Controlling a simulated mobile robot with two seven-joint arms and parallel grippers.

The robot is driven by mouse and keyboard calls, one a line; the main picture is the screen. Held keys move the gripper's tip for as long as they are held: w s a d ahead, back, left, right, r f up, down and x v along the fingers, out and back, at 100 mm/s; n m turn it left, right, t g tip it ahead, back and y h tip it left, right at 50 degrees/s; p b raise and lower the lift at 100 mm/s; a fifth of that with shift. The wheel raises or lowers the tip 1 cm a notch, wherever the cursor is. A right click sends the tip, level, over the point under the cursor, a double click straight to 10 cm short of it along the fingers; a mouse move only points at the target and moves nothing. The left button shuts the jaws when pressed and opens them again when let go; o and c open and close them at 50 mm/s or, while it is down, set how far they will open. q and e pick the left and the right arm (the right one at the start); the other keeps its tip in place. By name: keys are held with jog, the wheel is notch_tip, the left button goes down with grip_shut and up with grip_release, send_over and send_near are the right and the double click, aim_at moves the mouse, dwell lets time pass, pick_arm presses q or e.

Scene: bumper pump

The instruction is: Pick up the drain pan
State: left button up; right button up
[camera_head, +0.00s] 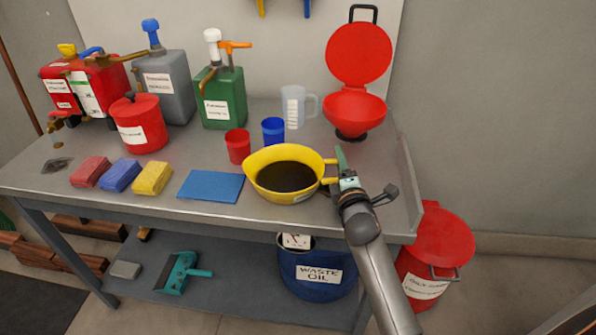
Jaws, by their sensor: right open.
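The drain pan (268,158) is a yellow round pan with dark liquid inside. It sits near the front edge of the grey metal workbench (221,209), with handles on its right side. My right gripper (339,167) is at the pan's right side, by the handles. It is open; whether a finger touches the handle cannot be told. My left gripper is not in view.
A blue mat (211,186), red cup (238,146), blue cup (273,131) and clear jug (295,106) stand close by. A blue waste oil bucket (318,276) is below, and a red bin (437,240) stands right.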

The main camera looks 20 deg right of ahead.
jog(key=shift+w, duration=0.2)
jog(key=shift+s+r, duration=0.1)
jog(key=shift+c, duration=0.3)
grip_shut()
dwell(0.9)
